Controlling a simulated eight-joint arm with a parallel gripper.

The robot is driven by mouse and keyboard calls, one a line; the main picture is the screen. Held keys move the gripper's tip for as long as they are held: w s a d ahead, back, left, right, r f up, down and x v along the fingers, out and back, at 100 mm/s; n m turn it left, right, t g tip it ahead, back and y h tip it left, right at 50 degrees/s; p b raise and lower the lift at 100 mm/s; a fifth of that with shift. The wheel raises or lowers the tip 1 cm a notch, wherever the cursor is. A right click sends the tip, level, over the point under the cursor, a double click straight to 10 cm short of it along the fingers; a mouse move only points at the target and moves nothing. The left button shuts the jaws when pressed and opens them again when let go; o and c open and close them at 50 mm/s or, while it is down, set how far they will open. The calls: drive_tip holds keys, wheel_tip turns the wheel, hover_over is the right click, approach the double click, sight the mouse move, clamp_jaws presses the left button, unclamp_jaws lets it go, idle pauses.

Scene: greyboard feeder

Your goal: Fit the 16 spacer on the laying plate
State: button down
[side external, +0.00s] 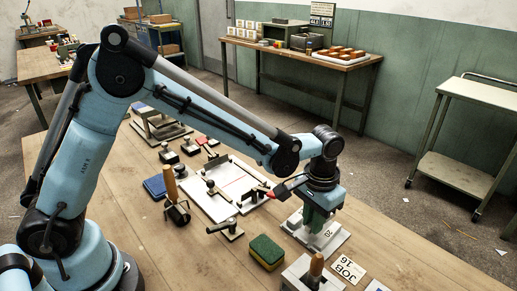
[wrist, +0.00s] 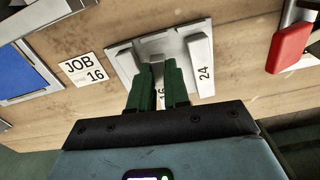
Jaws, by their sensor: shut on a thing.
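My gripper (side external: 318,218) is down at a light grey spacer rack (side external: 338,238) on the right of the bench. In the wrist view its green fingers (wrist: 160,82) are shut on the 16 spacer (wrist: 161,96), whose number shows between them. Most of that spacer is hidden, and I cannot tell whether it is clear of the rack. The 24 spacer (wrist: 202,65) stands in the rack to the right. The white laying plate (side external: 232,170), with a red line across it, lies left of my gripper with dark-knobbed clamps around it.
A green and yellow sponge (side external: 266,251) and a wooden-handled tool on a block (side external: 315,270) are near the front. A JOB 16 card (side external: 348,270) lies beside the rack. A wooden-handled roller (side external: 174,195) and a blue pad (side external: 156,187) stand left of the plate.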

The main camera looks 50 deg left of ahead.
wheel_tip(320, 180, up, 14)
drive_tip(key=f, duration=0.1)
drive_tip(key=n, duration=0.1)
hover_over(227, 185)
wheel_tip(227, 185, down, 7)
drive_tip(key=shift+s+f, duration=0.1)
drive_tip(key=shift+f, duration=2.6)
drive_tip(key=shift+f, duration=0.8)
idle(0.6)
drive_tip(key=c, duration=1)
unclamp_jaws()
